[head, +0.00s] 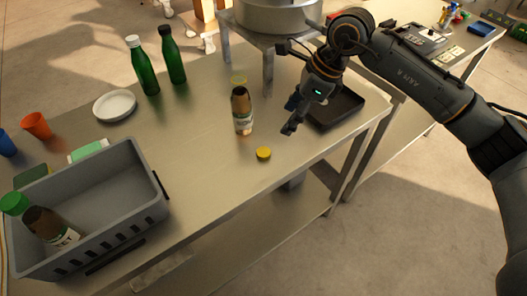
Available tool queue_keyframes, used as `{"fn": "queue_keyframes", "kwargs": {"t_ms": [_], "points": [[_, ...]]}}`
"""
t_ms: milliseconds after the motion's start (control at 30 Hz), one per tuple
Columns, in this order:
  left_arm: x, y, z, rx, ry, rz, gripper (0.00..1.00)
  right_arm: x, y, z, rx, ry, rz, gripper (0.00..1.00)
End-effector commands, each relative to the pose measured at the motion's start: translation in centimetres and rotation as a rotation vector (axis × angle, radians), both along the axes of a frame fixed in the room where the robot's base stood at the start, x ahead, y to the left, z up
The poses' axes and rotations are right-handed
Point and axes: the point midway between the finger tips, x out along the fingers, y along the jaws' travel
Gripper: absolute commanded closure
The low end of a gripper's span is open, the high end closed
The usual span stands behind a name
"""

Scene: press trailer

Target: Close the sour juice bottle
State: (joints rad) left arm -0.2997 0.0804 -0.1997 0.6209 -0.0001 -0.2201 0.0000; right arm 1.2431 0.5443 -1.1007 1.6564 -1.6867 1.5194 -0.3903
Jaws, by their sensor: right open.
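A brown bottle (242,114) with a pale label stands upright on the metal table. Its label is too small to read surely, and no cap shows on its top. A small yellow cap (263,153) lies on the table in front of the bottle, to its right and apart from it. My right gripper (291,118) is open and empty, pointing down above the table to the right of the bottle, touching neither bottle nor cap. My left gripper is out of view. A second brown bottle (52,228) with a green cap leans in the grey crate.
The grey crate (120,215) fills the table's left front. A black tray (335,108) lies right of my gripper. Two green bottles (146,70), a white plate (115,106) and an orange cup (37,125) stand farther left. A raised metal stand holds a pot (278,16) behind.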

Motion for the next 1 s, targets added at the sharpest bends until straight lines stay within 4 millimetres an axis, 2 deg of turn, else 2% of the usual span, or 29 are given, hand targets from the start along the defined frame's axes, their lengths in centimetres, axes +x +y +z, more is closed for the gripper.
{"fn": "queue_keyframes", "kwargs": {"t_ms": [233, 500, 633, 767, 1000], "points": [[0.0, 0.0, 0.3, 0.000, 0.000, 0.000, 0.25, 0.0, 0.4, -0.7, 0.003, 0.003, 0.000, 0.38], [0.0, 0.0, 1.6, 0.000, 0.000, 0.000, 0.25, 0.2, 2.4, -5.4, 0.004, 0.005, 0.001, 0.38], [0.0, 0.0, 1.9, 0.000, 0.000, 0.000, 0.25, 0.4, 3.1, -7.1, 0.005, 0.004, 0.000, 0.38], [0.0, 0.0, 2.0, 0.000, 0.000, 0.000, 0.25, 0.4, 3.4, -7.9, 0.004, 0.002, 0.000, 0.38], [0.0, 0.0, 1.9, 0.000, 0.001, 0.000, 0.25, 0.4, 3.4, -8.0, 0.004, 0.001, 0.001, 0.38]]}}
